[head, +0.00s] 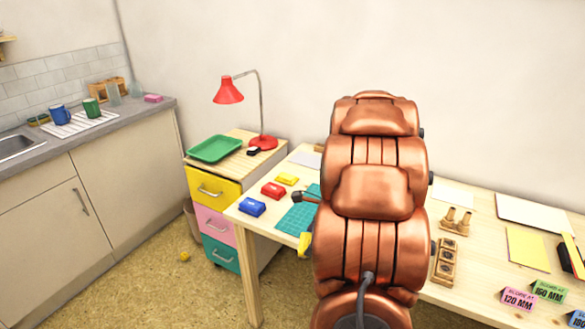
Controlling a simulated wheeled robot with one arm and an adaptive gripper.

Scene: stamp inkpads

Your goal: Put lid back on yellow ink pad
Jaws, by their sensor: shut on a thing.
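The yellow ink pad (287,179) lies near the back left of the wooden desk, behind the red pad. It looks flat, and I cannot make out whether its top is bare. A small yellow piece (304,243) shows at the left side of my copper-coloured arm, overlapping the desk's front edge. It may be the yellow lid, but most of it is hidden. My gripper is hidden behind my arm, so its fingers and its hold cannot be seen.
A red ink pad (273,190) and a blue ink pad (252,207) stand in front of the yellow pad. A green cutting mat (294,220) lies right of them. A dark-ended object (301,196) shows beside my arm. A drawer unit (215,193) stands at the left.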

